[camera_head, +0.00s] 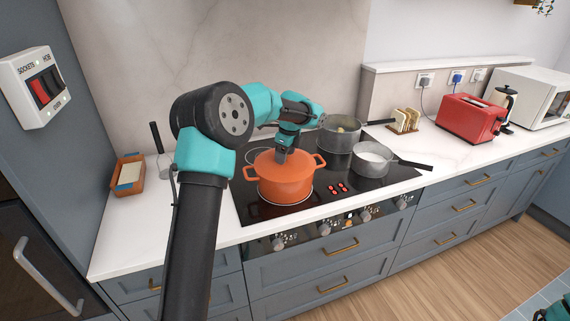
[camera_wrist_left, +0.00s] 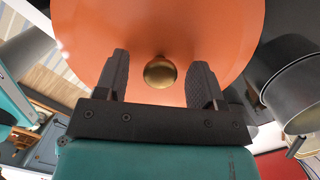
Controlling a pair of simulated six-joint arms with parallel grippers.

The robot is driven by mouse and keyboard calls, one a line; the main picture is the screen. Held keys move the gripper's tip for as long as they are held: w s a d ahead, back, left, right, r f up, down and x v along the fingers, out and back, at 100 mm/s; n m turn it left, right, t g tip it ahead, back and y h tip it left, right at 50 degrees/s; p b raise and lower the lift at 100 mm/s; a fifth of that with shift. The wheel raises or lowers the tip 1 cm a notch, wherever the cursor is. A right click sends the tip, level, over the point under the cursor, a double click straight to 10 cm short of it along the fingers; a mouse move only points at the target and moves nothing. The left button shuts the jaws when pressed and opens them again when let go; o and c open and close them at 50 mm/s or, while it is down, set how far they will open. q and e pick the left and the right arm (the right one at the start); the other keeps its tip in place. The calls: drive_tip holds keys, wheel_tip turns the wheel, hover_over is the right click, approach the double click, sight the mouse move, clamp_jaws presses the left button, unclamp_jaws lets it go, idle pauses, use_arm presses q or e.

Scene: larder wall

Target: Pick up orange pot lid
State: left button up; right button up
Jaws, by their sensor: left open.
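The orange pot lid (camera_head: 296,170) sits on the orange pot (camera_head: 286,191) on the hob in the head view. In the left wrist view the lid (camera_wrist_left: 222,30) fills the upper middle, with its round brass knob (camera_wrist_left: 161,72) in the centre. My left gripper (camera_head: 282,156) points down over the lid's top. In the wrist view my left gripper (camera_wrist_left: 160,78) is open, with one finger on each side of the knob and a gap on both sides. The knob is hidden by the gripper in the head view. My right gripper is not in view.
Two grey pans, a rear one (camera_head: 340,136) and a front one (camera_head: 372,160) with a handle, stand to the right of the pot. A toast rack (camera_head: 404,122) and a red toaster (camera_head: 470,118) are further right. A wooden tray (camera_head: 128,175) lies left on the white worktop.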

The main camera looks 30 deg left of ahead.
use_arm(q)
drive_tip(key=shift+f, duration=0.15)
idle(0.3)
clamp_jaws()
idle(0.4)
